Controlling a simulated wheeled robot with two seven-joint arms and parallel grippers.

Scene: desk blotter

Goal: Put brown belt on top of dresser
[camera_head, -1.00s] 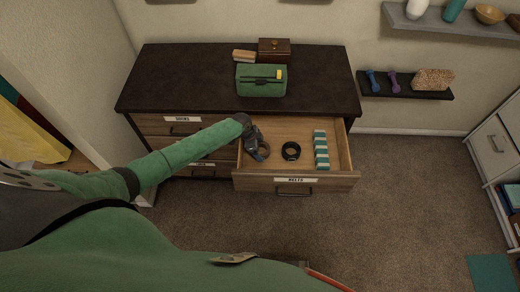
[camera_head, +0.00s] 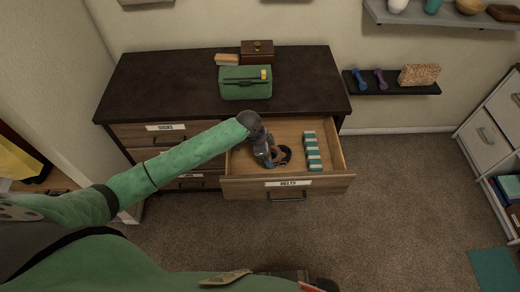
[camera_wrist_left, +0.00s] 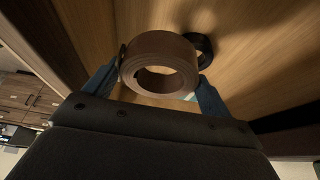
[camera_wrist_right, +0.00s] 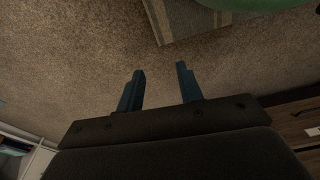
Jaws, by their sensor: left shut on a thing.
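The brown belt (camera_wrist_left: 158,62) is a rolled coil between the two fingers of my left gripper (camera_wrist_left: 160,80) in the left wrist view. My left gripper (camera_head: 266,158) is shut on it, in the open drawer labelled BELTS; in the head view it mostly hides the coil. The dresser (camera_head: 180,85) has a dark top above and behind the drawer. My right gripper (camera_wrist_right: 160,88) is open and empty, over carpet.
A coiled black belt (camera_head: 286,155) lies right beside my left gripper in the drawer. Teal-and-white boxes (camera_head: 312,152) stand to its right.

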